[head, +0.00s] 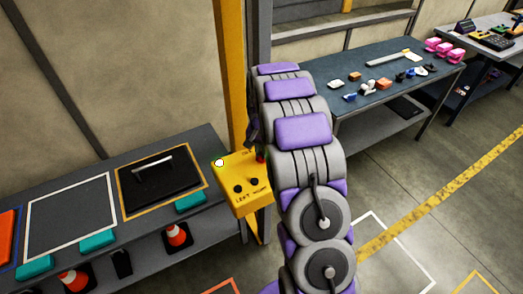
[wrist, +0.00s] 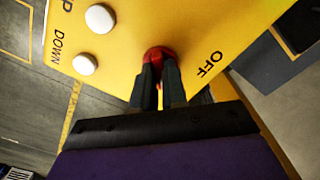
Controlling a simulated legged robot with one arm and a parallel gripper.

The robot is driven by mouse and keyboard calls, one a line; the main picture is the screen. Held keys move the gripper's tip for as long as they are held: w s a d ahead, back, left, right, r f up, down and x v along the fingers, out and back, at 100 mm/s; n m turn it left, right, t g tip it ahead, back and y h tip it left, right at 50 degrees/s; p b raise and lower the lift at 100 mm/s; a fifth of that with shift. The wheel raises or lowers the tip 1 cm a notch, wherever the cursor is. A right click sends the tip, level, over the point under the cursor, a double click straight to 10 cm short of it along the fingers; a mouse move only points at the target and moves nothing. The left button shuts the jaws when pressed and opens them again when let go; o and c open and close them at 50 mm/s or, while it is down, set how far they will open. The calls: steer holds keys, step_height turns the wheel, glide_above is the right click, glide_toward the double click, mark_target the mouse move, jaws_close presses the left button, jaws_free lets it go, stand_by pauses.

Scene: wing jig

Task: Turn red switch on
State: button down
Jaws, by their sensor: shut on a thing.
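The red switch (wrist: 158,52) is a round red knob on the face of a yellow control box (wrist: 200,22). In the wrist view my gripper (wrist: 160,68) has its two dark fingers closed around the switch, hiding part of it. The word OFF is printed to the right of the switch; an ON label cannot be seen. In the head view the yellow box (head: 241,188) is mounted by a yellow post, and a bit of the red switch (head: 261,158) shows beside my arm. My arm hides the box's right side there.
Two white buttons (wrist: 100,18) sit left of the switch, near UP and DOWN labels. A grey bench (head: 70,180) with a black case (head: 160,180) stands left of the box. A table (head: 380,75) with small parts is behind right. Open floor lies at right.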

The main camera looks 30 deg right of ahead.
steer(key=shift+w+r, duration=0.15)
steer(key=shift+w, duration=0.05)
steer(key=c, duration=1.3)
jaws_free()
steer(key=shift+o, duration=0.7)
steer(key=shift+s+d, duration=0.1)
step_height(320, 180, up, 17)
steer(key=shift+p, duration=0.45)
